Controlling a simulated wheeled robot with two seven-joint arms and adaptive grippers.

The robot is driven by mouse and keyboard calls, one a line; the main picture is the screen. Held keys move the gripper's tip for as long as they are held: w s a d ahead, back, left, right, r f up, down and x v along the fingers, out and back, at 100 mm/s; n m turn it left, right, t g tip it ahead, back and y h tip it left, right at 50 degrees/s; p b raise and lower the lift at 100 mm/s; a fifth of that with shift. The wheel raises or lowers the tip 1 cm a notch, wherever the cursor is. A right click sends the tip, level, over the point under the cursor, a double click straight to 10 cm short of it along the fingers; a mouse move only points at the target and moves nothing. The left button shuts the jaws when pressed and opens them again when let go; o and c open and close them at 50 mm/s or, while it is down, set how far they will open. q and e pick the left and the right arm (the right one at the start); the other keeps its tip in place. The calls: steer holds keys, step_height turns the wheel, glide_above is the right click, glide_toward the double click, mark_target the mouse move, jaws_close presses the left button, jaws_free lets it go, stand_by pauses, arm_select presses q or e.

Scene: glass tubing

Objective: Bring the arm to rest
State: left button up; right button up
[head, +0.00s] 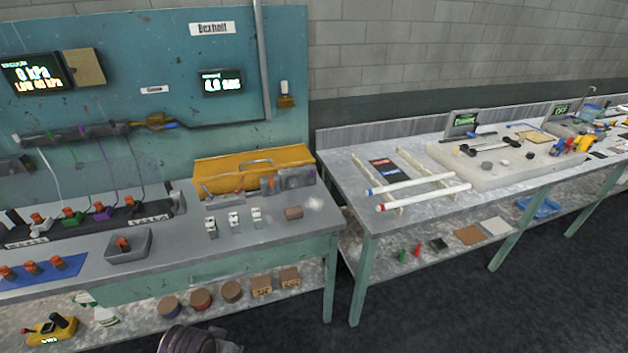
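No gripper fingers show in the head view. A dark, rounded, ribbed part with a grey piece beside it shows at the bottom edge, left of centre. It looks like part of one of my arms, but I cannot tell which. It is in front of the left bench (190,245), over the floor, and appears apart from the bench. Whether either gripper holds anything is hidden.
The right bench (345,180) carries two white tubes (415,184) on a rack and a pale slab (490,172). The left bench holds a grey tray (128,250), a blue mat (70,268) and a yellow toolbox (250,165). Dark floor (440,315) is clear at lower right.

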arm_select(q)
steer(key=s+f+g, duration=0.1)
steer(key=s+f, duration=0.1)
steer(key=f, duration=1.3)
steer(key=s+f, duration=0.3)
steer(key=f, duration=1.3)
steer(key=s+a+f, duration=0.2)
steer(key=s+f, duration=0.6)
steer(key=s, duration=0.2)
steer(key=s+a+f+g, duration=0.1)
steer(key=s+a+f, duration=0.1)
steer(key=s+f, duration=0.7)
steer(key=shift+s+a+f, duration=0.15)
steer(key=shift+s, duration=0.9)
